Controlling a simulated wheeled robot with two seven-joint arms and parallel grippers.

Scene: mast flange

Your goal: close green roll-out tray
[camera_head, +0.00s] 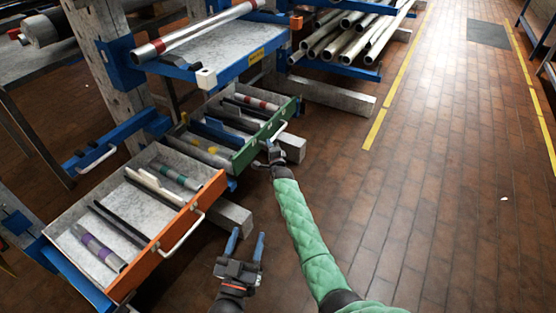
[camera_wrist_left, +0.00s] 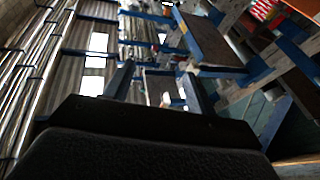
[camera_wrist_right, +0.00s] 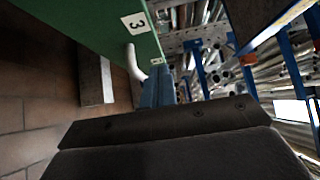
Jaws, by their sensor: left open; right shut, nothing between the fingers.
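The green roll-out tray (camera_head: 265,135) stands pulled out of the blue rack in the head view, with bars and tubes lying in it. Its green front, with a label "3", fills the upper left of the right wrist view (camera_wrist_right: 95,28). A pale handle (camera_head: 280,131) sticks out from that front. My right gripper (camera_head: 270,148) is shut and empty, close to the green front beside the handle; I cannot tell whether it touches. My left gripper (camera_head: 244,246) is open and empty, low in front of the orange tray.
The orange tray (camera_head: 170,236) is also pulled out, left of my left gripper, with its handle (camera_head: 182,234) facing me. A blue shelf (camera_head: 215,57) with a steel tube lies above the green tray. Timber beams (camera_head: 232,217) lie near the floor.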

